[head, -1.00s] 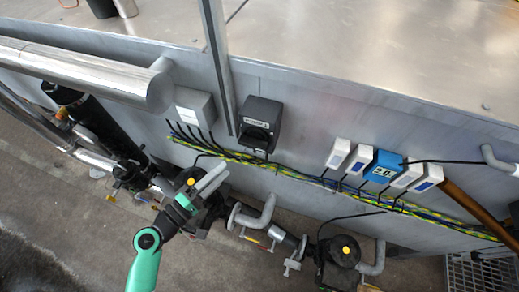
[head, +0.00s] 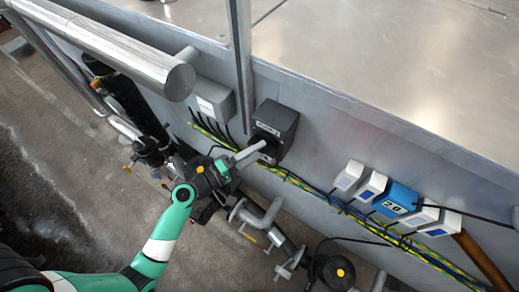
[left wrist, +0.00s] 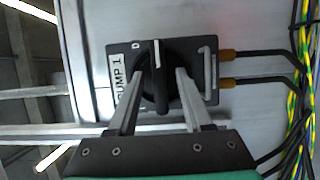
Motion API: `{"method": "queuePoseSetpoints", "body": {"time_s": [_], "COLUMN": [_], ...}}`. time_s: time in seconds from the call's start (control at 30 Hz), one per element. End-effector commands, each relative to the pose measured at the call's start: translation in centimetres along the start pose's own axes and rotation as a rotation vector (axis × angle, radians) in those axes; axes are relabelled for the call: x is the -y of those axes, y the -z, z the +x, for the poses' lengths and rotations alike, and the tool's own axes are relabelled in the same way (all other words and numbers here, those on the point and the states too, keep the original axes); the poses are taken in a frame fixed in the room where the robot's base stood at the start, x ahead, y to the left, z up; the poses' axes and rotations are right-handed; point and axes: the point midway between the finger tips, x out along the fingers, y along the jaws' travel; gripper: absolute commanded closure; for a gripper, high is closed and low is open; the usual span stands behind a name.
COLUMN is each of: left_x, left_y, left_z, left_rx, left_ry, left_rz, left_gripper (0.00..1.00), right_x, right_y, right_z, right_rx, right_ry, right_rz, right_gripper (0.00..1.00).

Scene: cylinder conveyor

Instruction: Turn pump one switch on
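The pump one switch is a dark box (head: 283,118) on the grey metal wall, and its "PUMP 1" label (left wrist: 121,82) shows in the left wrist view. Its black rotary knob (left wrist: 159,88) carries a white line at its top end, and its handle lies upright in that picture. My left gripper (head: 262,148) is at the switch front. In the left wrist view, its two fingers (left wrist: 160,74) are apart, one on each side of the knob handle, with gaps showing. Whether the tips touch the switch face is unclear. My right gripper is not in view.
Yellow-green cables (head: 310,188) run below. Several white modules and a blue one (head: 396,201) are at right. Pipes and valves (head: 262,218) stand below.

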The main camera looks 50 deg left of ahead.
Motion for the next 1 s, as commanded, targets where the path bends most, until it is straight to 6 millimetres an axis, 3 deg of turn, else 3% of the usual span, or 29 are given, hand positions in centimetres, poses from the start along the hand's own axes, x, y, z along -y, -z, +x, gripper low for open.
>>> {"method": "queuePoseSetpoints", "body": {"time_s": [0.03,0.27,0.73,1.0], "left_x": [0.0,0.0,0.2,0.6], "left_y": [0.0,0.0,0.0,0.0], "left_z": [0.0,0.0,0.0,0.0], "left_rx": [0.0,0.0,0.0,0.001], "left_ry": [0.0,0.0,-0.011,-0.062], "left_rz": [0.0,0.0,-0.023,-0.146], "left_gripper": [0.6,1.0,1.0,1.0], "right_x": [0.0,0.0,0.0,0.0], "right_y": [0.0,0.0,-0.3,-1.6], "right_z": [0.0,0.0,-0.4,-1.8], "right_rx": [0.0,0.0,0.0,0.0], "right_ry": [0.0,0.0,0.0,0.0], "right_rz": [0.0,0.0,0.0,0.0], "right_gripper": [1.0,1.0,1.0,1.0]}}
